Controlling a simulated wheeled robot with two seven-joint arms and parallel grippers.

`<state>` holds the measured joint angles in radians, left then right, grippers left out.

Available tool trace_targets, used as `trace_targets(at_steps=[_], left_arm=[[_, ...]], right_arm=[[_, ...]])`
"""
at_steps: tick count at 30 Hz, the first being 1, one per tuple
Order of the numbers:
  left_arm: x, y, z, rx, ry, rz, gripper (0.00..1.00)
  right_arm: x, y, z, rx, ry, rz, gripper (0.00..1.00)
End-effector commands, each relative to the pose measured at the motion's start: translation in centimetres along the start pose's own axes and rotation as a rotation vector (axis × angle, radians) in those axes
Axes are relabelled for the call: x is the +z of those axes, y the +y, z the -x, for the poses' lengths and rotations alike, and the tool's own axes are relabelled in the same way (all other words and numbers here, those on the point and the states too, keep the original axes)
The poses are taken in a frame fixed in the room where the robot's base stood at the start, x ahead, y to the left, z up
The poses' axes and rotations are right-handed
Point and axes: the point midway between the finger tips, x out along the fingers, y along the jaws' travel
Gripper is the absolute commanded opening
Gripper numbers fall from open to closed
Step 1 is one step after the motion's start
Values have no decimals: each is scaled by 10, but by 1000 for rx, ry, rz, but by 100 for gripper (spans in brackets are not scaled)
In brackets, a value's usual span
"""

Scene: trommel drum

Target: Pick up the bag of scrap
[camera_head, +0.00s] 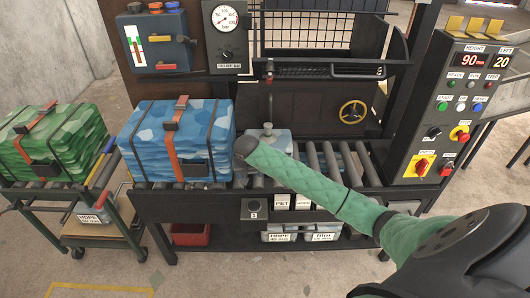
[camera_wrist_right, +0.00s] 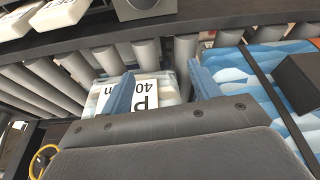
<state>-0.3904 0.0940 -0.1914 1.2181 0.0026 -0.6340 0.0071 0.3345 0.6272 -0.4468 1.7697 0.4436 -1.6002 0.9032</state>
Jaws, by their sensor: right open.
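A pale bag with a printed label (camera_wrist_right: 142,92) lies on the roller conveyor; I take it to be the bag of scrap. In the head view the grey-white bag (camera_head: 271,138) sits just right of the blue bale, partly hidden by my right arm. My right gripper (camera_wrist_right: 162,72) is open, pointing down over the bag, with a blue finger on either side of the label. I cannot tell whether the fingers touch it. In the head view the dark wrist end of my right arm (camera_head: 246,148) is in front of the bag. My left gripper is not in view.
A strapped blue bale (camera_head: 150,140) stands close left of the bag on the rollers (camera_head: 335,163). A green bale (camera_head: 55,140) is on a cart at far left. A control post (camera_head: 460,110) stands right. A yellow handwheel (camera_head: 353,112) is behind. Labelled bins (camera_head: 280,236) sit below.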

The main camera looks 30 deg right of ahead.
Motion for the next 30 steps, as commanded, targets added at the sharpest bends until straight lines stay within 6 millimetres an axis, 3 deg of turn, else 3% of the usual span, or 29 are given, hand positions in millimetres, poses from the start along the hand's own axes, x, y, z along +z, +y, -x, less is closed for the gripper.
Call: trace_targets(at_steps=[1, 6, 13, 18, 23, 27, 30], left_arm=[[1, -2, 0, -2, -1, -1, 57], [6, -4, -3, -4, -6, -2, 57], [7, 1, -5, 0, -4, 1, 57], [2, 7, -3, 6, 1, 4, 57], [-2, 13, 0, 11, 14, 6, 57], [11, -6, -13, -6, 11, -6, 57], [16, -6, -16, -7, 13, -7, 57]], right_arm=[[-24, 9, 11, 18, 11, -35, 62], [-88, 36, 46, 66, 34, -169, 62], [-155, 76, 75, 112, 57, -334, 62], [-175, 89, 84, 124, 64, -389, 62], [-178, 91, 79, 125, 64, -397, 62], [-178, 93, 66, 125, 64, -397, 62], [-178, 94, 60, 125, 64, -396, 62]])
